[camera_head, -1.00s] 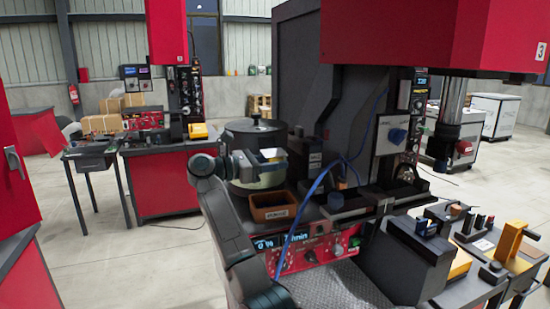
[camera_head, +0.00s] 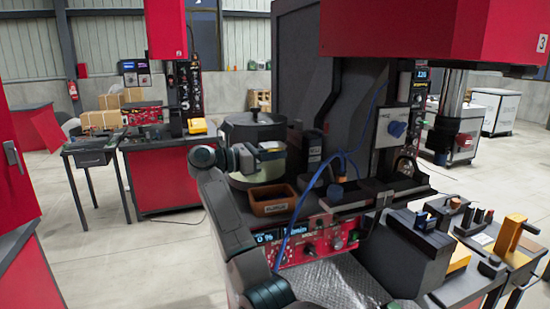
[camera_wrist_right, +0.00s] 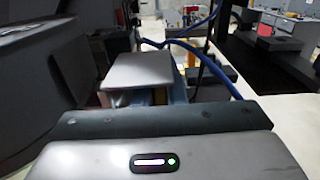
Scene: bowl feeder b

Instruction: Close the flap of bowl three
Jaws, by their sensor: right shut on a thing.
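The feeder bowl (camera_head: 240,132) is a round drum with a dark lid and a pale lower wall, on the red and grey machine. Its front is partly hidden by my right arm. My right gripper (camera_head: 268,151) is at the front right of the bowl, shut on a small pale part that I take to be the flap. In the right wrist view, a flat grey plate (camera_wrist_right: 146,70) lies just beyond the gripper body, with blue and tan parts under it. The fingertips' contact is hidden there. No number on the bowl is readable. My left gripper is not in view.
A dark machine panel (camera_head: 300,75) rises behind the bowl. A bench with fixtures (camera_head: 480,240) stands at the right. Open floor lies left.

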